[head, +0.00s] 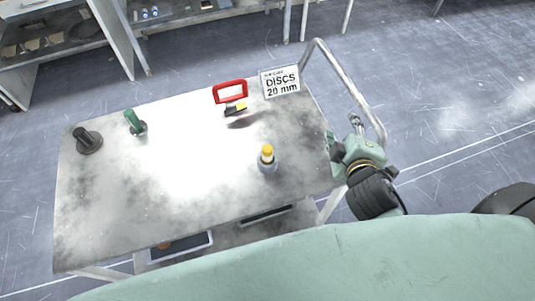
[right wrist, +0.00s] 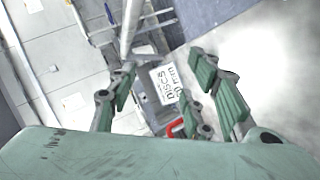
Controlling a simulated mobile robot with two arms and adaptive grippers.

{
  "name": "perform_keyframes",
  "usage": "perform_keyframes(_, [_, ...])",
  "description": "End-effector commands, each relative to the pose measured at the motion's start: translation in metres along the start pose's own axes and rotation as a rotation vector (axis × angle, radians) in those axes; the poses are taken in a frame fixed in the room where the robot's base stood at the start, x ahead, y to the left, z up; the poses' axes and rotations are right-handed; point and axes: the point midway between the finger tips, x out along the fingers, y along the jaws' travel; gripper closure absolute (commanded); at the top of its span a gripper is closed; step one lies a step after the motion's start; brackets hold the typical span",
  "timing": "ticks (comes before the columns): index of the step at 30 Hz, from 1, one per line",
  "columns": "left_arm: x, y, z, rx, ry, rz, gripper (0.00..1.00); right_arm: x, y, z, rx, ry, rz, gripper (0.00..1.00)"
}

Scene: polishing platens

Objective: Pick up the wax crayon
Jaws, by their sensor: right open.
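A short yellow-tipped piece, which looks like the wax crayon (head: 266,150), stands upright in a small grey holder (head: 268,166) near the right side of the cart top (head: 190,195). My right gripper (head: 343,131) is open and empty, beside the cart's right edge, to the right of the crayon and apart from it. In the right wrist view the open fingers (right wrist: 165,78) frame the sign and the red handle; I cannot make out the crayon there. My left gripper is not in view.
A red handle (head: 230,86) with a yellow and black part and a "DISCS 20 mm" sign (head: 281,81) are at the cart's back. A green item (head: 135,122) and a black knob (head: 88,140) stand left. A metal push rail (head: 350,85) rises beside my right gripper. The middle top is clear.

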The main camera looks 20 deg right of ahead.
Motion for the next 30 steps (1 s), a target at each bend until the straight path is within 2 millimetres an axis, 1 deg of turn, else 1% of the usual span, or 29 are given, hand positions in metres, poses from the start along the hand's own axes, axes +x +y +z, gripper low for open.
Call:
perform_keyframes(1, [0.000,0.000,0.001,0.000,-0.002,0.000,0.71,0.006,0.020,-0.010,-0.146,0.064,0.095,0.54])
perform_keyframes(2, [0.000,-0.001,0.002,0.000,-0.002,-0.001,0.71,0.007,0.032,-0.018,-0.249,0.107,0.156,0.54])
perform_keyframes(3, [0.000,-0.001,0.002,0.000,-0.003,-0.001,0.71,0.007,0.044,-0.032,-0.394,0.169,0.237,0.54])
perform_keyframes(5, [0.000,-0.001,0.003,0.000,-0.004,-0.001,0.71,0.004,0.055,-0.055,-0.621,0.262,0.352,0.54])
perform_keyframes(6, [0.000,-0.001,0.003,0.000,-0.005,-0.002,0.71,0.000,0.056,-0.070,-0.776,0.324,0.421,0.54])
perform_keyframes(7, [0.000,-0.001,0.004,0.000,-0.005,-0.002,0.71,-0.004,0.054,-0.081,-0.894,0.374,0.471,0.54])
perform_keyframes(8, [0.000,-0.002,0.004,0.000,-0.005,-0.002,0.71,-0.007,0.048,-0.090,-1.013,0.422,0.517,0.54])
perform_keyframes(9, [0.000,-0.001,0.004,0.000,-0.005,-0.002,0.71,-0.013,0.038,-0.102,-1.168,0.491,0.573,0.54])
perform_keyframes(11, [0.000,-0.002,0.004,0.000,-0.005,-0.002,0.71,-0.020,0.016,-0.113,-1.389,0.593,0.644,0.54])
perform_keyframes(12, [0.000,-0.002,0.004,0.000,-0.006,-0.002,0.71,-0.025,-0.001,-0.116,-1.526,0.661,0.682,0.54])
perform_keyframes(13, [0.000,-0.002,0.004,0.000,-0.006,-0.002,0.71,-0.028,-0.014,-0.116,-1.620,0.712,0.706,0.54])
perform_keyframes(15, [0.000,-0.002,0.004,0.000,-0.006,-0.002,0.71,-0.033,-0.043,-0.112,-1.809,0.823,0.747,0.54])
perform_keyframes(18, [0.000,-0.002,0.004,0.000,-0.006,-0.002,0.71,-0.039,-0.076,-0.099,-2.007,0.956,0.780,0.54])
perform_keyframes(21, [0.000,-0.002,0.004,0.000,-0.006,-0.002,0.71,-0.042,-0.095,-0.087,-2.117,1.044,0.792,0.54])
perform_keyframes(23, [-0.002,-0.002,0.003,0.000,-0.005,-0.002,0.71,-0.042,-0.102,-0.085,-2.150,1.072,0.795,0.54])
perform_keyframes(25, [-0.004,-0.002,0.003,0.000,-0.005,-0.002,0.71,-0.040,-0.107,-0.087,-2.164,1.086,0.797,0.54])
perform_keyframes(30, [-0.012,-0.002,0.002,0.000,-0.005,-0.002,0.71,-0.031,-0.115,-0.102,-2.164,1.088,0.798,0.54])
